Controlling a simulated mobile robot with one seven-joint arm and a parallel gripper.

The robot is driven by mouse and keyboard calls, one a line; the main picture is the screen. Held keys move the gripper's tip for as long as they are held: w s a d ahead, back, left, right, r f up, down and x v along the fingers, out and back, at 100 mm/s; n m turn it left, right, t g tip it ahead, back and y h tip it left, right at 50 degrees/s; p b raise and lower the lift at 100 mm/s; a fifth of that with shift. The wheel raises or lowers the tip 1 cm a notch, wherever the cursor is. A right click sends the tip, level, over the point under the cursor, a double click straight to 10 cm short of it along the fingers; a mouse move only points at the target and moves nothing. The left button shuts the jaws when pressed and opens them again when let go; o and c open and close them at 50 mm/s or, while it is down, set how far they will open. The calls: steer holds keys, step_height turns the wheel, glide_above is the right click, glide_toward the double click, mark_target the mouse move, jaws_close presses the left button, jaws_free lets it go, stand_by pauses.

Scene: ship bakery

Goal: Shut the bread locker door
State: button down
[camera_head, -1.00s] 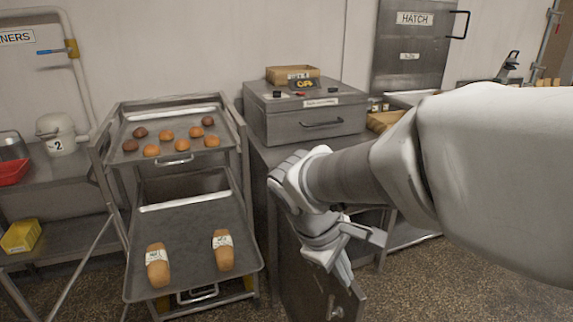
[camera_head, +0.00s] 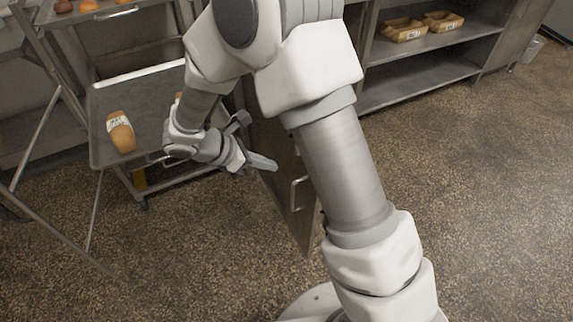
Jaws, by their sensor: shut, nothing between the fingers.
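The bread locker door (camera_head: 277,190) is a grey metal panel with a vertical bar handle (camera_head: 294,195). It stands open, jutting out from the counter towards me. My arm hides its upper part and the locker's opening. My gripper (camera_head: 272,164) is left of the door, its shut fingertips pointing right at the door's left face, level with the upper part of the handle. Whether the tips touch the panel I cannot tell.
A rack with a sloping tray (camera_head: 104,152) stands left, bearing a banded loaf (camera_head: 120,132); another loaf is mostly hidden by my arm. An open shelf unit (camera_head: 440,80) with wooden trays is at the back right. The speckled floor (camera_head: 480,200) is clear at right.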

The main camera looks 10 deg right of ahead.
steer(key=w+d+f+b, duration=0.3)
steer(key=d+f, duration=0.3)
steer(key=d, duration=0.4)
steer(key=shift+b, duration=0.5)
steer(key=shift+d+f, duration=0.1)
